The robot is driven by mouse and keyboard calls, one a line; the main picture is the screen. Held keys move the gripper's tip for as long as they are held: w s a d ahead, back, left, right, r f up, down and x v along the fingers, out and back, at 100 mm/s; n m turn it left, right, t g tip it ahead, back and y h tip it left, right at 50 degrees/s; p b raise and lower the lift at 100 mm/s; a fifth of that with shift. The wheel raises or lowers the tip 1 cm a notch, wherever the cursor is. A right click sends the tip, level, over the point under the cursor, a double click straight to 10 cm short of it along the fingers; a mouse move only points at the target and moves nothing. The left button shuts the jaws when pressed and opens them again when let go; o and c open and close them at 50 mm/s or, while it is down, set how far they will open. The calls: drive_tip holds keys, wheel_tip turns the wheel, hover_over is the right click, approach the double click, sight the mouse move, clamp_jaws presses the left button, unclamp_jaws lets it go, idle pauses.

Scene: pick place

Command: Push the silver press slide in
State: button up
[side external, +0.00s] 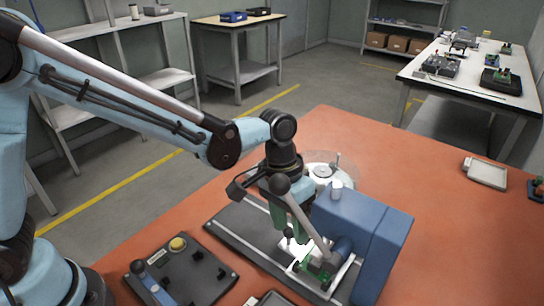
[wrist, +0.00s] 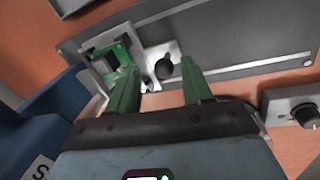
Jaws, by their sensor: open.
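The silver press slide (wrist: 172,47) is a pale metal plate with a black knob (wrist: 163,68) in the wrist view. In the side external view, the slide (side external: 297,246) shows bright, partly hidden by my gripper (side external: 290,238), low in front of the blue press (side external: 358,232). My gripper has two green fingers, apart, and points down at the slide. In the wrist view the knob appears between the fingertips (wrist: 159,69); whether either finger touches it I cannot tell. A green circuit board (wrist: 119,62) sits at the slide's left end in the wrist view.
The press stands on a dark grey base plate (side external: 231,225) on an orange table (side external: 440,195). A black panel with a yellow button (side external: 178,243) lies at the front left. A round white-topped fixture (side external: 322,170) stands behind. The table's right side is mostly clear.

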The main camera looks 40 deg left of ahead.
wheel_tip(320, 180, up, 12)
drive_tip(key=a, duration=0.2)
drive_tip(key=shift+w+f, duration=0.2)
drive_tip(key=shift+f, duration=0.05)
drive_tip(key=shift+a, duration=0.1)
drive_tip(key=s+a+f+n+t+y, duration=0.1)
drive_tip(key=s+a+t, duration=0.2)
drive_tip(key=a, duration=0.6)
drive_tip(key=s+a+f+n+t+y, duration=0.1)
drive_tip(key=s+a+t, duration=0.3)
drive_tip(key=a, duration=0.5)
drive_tip(key=shift+s+f+t, duration=0.2)
drive_tip(key=shift+s+t, duration=0.1)
drive_tip(key=shift+a, duration=0.1)
idle(0.5)
